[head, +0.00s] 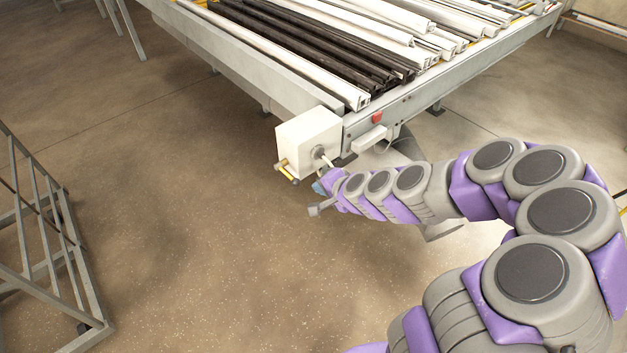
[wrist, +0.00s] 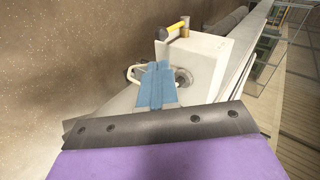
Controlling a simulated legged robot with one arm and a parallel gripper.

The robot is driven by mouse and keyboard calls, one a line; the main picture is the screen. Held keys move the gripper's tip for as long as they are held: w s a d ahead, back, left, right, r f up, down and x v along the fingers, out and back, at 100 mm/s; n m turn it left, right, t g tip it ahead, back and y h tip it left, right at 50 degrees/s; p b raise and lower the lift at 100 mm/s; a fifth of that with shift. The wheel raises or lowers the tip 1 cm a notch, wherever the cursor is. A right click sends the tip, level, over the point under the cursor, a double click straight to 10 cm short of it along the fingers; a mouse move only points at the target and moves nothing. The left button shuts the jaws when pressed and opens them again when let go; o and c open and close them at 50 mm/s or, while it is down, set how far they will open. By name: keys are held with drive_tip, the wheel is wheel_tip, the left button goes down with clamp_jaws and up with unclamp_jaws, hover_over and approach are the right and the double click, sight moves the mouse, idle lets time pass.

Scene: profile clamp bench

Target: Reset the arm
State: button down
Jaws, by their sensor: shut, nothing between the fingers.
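My gripper (head: 319,188) is at the end of my outstretched purple and grey arm, just below a white box on the bench corner. In the wrist view its blue fingers (wrist: 157,84) are together, with nothing seen between them. The white box (head: 308,142) carries a yellow handle (head: 286,171) and a light lever (head: 323,157) on its near side. In the wrist view the box (wrist: 200,62) and yellow handle (wrist: 178,30) are beyond the fingers. A grey round knob (wrist: 183,77) shows close behind the fingertips; I cannot tell whether they touch.
The bench (head: 395,105) holds several white and black profiles. A red button (head: 376,118) is on its end face. A metal rack (head: 50,240) stands at the left. The floor between the rack and my arm is clear.

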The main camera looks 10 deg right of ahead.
drive_tip(key=shift+s+a+r, duration=0.15)
drive_tip(key=shift+s+a, duration=0.25)
drive_tip(key=shift+s, duration=0.05)
drive_tip(key=s+a+r+n+g, duration=0.2)
drive_tip(key=s+n+g, duration=0.15)
drive_tip(key=s, duration=0.35)
drive_tip(key=s+a+r+n+g, duration=0.1)
drive_tip(key=s+r+n+g, duration=0.2)
drive_tip(key=s, duration=0.4)
drive_tip(key=s+d+r+n+g+h, duration=0.2)
drive_tip(key=s+d+r, duration=0.1)
drive_tip(key=s, duration=0.8)
drive_tip(key=s+d+r+n+g+h, duration=0.1)
drive_tip(key=s+d, duration=0.4)
drive_tip(key=s, duration=0.5)
drive_tip(key=shift+s+d+r+n+g+h, duration=0.2)
drive_tip(key=shift+s+r+n+g+h, duration=0.3)
drive_tip(key=shift+r+h, duration=0.5)
drive_tip(key=shift+w, duration=0.1)
